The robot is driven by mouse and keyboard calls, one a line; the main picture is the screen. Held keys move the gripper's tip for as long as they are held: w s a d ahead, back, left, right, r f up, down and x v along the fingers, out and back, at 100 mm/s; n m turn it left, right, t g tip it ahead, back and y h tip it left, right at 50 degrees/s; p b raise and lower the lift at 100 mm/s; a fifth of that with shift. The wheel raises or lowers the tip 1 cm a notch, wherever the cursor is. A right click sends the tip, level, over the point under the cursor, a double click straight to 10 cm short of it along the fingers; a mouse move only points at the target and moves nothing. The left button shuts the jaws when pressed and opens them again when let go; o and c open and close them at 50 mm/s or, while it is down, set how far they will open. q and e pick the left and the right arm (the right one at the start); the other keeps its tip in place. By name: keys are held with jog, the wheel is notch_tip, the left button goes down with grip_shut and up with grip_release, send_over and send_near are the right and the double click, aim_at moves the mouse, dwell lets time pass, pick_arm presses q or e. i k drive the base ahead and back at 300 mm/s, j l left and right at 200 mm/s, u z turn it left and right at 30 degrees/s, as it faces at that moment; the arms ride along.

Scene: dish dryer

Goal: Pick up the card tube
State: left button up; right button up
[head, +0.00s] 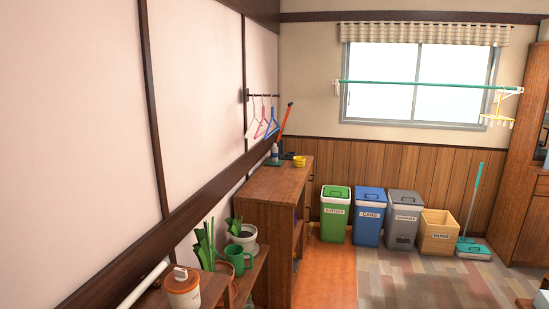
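A pale, slim tube (146,285) lies slanted at the lower left of the head view, next to a lidded jar. Its lower end is close to the bottom edge of the picture. It may be the card tube, but I cannot tell for certain. Neither my left nor my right gripper shows in this view.
The jar (183,288) and potted plants (242,232) stand along the left wall. A wooden cabinet (270,186) is beyond them. Several bins, including a green one (334,214), line the back wall. The floor (400,280) in front of them is clear.

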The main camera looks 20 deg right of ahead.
aim_at(274, 150)
jog(key=i+l+z, duration=0.65)
jog(key=i, duration=0.3)
jog(key=i+l+z, duration=0.25)
jog(key=i, duration=0.3)
jog(key=i+z, duration=0.3)
jog(key=i, duration=0.3)
jog(key=i+l+u, duration=0.1)
jog(key=i+u, duration=0.4)
jog(key=i+l+u, duration=0.25)
jog(key=i+u, duration=0.2)
jog(key=i+l+u, duration=0.35)
jog(key=u, duration=0.15)
